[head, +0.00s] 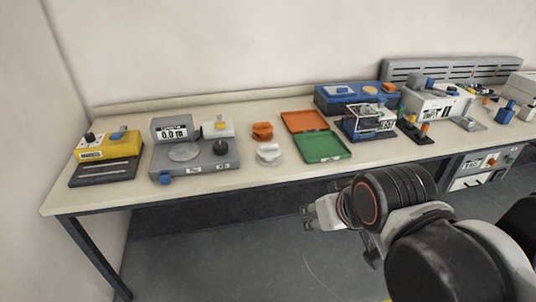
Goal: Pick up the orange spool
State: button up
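The orange spool (262,131) stands on the light workbench, left of the orange and green trays. A white spool (268,154) stands just in front of it. My gripper (306,218) is in front of the bench's front edge, to the right of the orange spool and apart from it. Its two small fingertips point left and look spread, with nothing seen between them.
The workbench (230,191) carries a grey device with a round plate (184,152), a yellow device (110,146), an orange tray (303,121) and a green tray (321,147). Blue and white equipment crowds the right side. Bare bench lies in front of the spools.

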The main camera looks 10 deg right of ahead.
aim_at(262, 131)
jog(key=i, duration=1.45)
